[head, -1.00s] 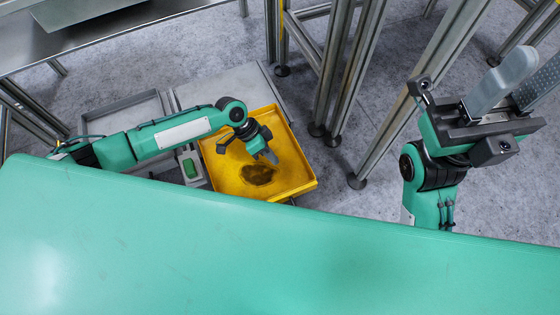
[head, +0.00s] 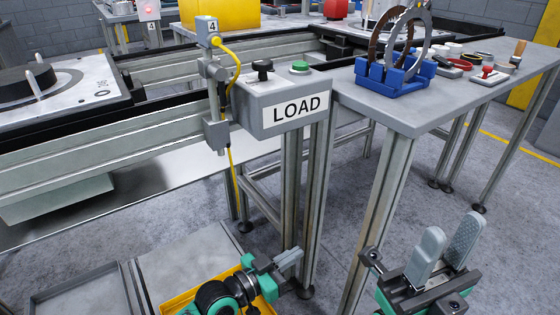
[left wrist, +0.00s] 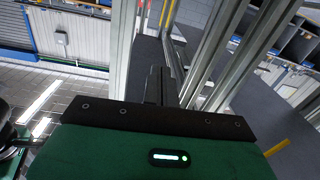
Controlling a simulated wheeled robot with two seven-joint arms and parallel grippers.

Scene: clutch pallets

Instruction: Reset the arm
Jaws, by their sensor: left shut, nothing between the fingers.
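My left gripper (head: 290,260) is low in the middle of the head view, above the far edge of the yellow tray (head: 180,303). Its fingers are together with nothing between them, and the shut fingers (left wrist: 158,85) also show in the left wrist view. My right gripper (head: 450,238) is at the lower right of the head view, fingers pointing up. A gap shows between its two grey fingers, and it holds nothing. My left arm hides much of the yellow tray.
A LOAD control box (head: 285,105) on metal posts stands beyond my left gripper. A grey table (head: 410,112) at the right carries a blue stand (head: 395,75) with rings and several tools. Metal table legs stand between the grippers. Open floor (head: 500,260) lies at the right.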

